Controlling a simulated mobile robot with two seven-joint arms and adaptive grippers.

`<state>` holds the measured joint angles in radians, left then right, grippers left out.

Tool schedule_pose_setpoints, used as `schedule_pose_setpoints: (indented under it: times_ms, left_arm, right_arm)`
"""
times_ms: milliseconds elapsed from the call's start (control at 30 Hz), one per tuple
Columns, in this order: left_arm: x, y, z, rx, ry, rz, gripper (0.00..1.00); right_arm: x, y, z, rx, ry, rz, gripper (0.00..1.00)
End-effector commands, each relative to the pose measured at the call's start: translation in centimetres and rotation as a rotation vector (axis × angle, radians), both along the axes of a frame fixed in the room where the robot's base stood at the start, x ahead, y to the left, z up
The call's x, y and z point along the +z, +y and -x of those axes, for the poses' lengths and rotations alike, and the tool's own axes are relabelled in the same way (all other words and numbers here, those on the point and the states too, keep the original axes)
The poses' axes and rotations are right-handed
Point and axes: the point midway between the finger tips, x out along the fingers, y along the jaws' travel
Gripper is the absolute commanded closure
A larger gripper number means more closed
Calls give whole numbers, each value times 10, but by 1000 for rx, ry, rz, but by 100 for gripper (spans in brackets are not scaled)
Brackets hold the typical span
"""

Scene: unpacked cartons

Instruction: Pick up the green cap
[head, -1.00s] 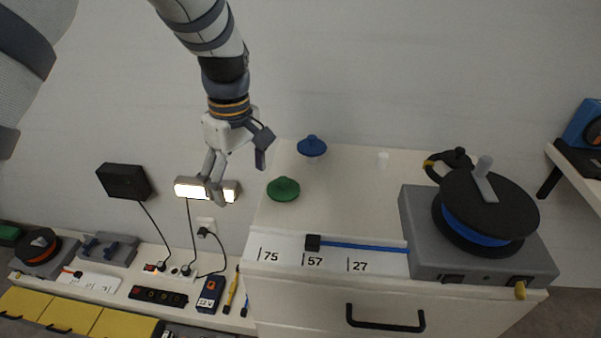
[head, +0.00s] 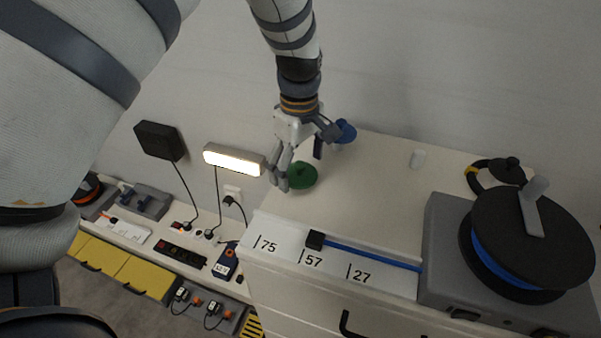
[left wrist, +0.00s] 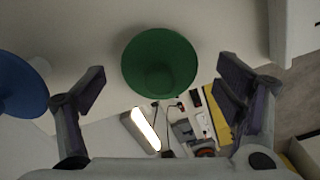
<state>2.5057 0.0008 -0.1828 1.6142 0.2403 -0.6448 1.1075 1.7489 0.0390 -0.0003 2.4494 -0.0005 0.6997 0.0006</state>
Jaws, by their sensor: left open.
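The green cap (head: 302,176) lies on the white cabinet top, near its left edge. It also shows in the left wrist view (left wrist: 159,63) as a round green disc, just beyond and between the two fingers. My left gripper (head: 299,168) is open and empty, close to the cap; its fingers also show in the left wrist view (left wrist: 163,92), spread wide apart. In the head view one finger partly overlaps the cap's left side. I cannot tell whether it touches. My right gripper is not in view.
A blue cap (head: 346,131) stands just behind the gripper, also at the left of the wrist view (left wrist: 18,85). A grey unit with a black and blue reel (head: 525,238) fills the right side. A lit lamp (head: 234,160) is on the wall.

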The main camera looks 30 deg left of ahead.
Motion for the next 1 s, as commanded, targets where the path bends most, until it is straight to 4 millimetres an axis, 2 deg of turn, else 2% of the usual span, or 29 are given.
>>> schedule_pose_setpoints:
  times_ms: [233, 400, 433, 800, 933, 1000]
  left_arm:
    - [-3, 0, 0, 0, -2, 0, 15]
    - [-2, 0, 0, -1, -1, -1, 53]
    - [-2, 0, 0, -1, -1, -1, 57]
    - [0, 0, 0, -1, -2, -1, 57]
    - [16, 0, -1, -2, -5, -1, 57]
    - [32, 0, -1, -2, -7, -2, 57]
  right_arm:
    - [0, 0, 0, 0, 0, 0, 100]
    - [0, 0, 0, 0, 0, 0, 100]
    - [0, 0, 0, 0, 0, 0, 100]
    - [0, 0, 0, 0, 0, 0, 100]
    - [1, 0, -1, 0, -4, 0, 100]
    - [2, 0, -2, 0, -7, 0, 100]
